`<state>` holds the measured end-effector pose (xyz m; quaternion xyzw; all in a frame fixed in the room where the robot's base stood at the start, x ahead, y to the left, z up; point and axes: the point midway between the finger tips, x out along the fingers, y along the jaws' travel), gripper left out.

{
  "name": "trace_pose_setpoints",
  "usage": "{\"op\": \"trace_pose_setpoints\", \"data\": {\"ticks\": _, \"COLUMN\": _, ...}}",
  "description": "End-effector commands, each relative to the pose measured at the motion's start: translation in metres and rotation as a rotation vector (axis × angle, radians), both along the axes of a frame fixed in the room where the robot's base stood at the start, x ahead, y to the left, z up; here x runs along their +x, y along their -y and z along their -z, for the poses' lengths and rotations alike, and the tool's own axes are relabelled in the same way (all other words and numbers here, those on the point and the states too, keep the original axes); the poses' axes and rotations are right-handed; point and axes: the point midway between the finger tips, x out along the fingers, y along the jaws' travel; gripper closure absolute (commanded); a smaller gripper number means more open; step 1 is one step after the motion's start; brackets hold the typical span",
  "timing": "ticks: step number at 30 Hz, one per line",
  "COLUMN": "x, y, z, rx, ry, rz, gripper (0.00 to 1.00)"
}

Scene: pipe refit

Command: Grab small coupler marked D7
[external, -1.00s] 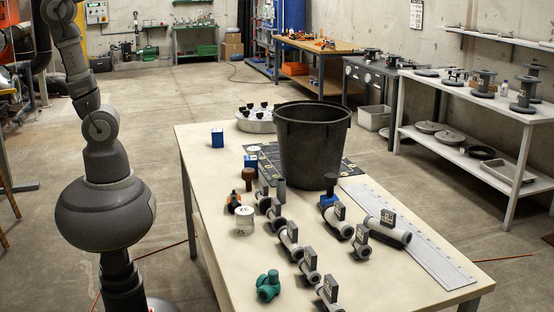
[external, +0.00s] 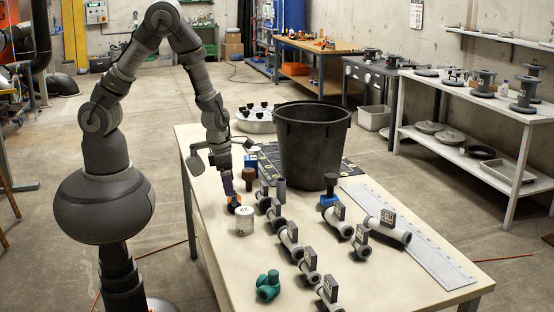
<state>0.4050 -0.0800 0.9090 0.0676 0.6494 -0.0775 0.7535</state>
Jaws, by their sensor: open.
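Several grey couplers with dark upright tags stand on the beige table (external: 215,262). They include a near one (external: 328,292), one behind it (external: 309,268), one in the middle row (external: 289,240), and a small one to the right (external: 362,243). The tag markings are too small to read, so I cannot tell which is D7. My gripper (external: 215,188) is open over the table's left part, left of the couplers and above the white cylinder. No coupler is between its fingers. My gripper partly hides the orange-based item there.
A large black bucket (external: 312,150) stands at the table's back. A white cylinder (external: 244,221) and a green fitting (external: 268,286) stand left of the couplers. A long pale strip (external: 410,245) lies along the right side. The table's front left is clear.

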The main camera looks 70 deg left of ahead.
Motion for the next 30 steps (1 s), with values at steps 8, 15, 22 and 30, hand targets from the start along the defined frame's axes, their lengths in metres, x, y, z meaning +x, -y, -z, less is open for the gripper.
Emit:
{"op": "trace_pose_setpoints", "data": {"ticks": 8, "x": 0.006, "y": 0.000, "z": 0.034, "rx": -0.001, "ry": 0.000, "rz": 0.004, "gripper": 0.00}}
{"op": "trace_pose_setpoints", "data": {"ticks": 15, "x": 0.014, "y": -0.001, "z": 0.072, "rx": 0.000, "ry": 0.000, "rz": 0.004, "gripper": 0.00}}
{"op": "trace_pose_setpoints", "data": {"ticks": 22, "x": 0.015, "y": 0.000, "z": 0.073, "rx": -0.001, "ry": 0.002, "rz": 0.006, "gripper": 0.00}}
{"op": "trace_pose_setpoints", "data": {"ticks": 30, "x": 0.015, "y": 0.000, "z": 0.073, "rx": -0.001, "ry": 0.002, "rz": 0.006, "gripper": 0.52}}
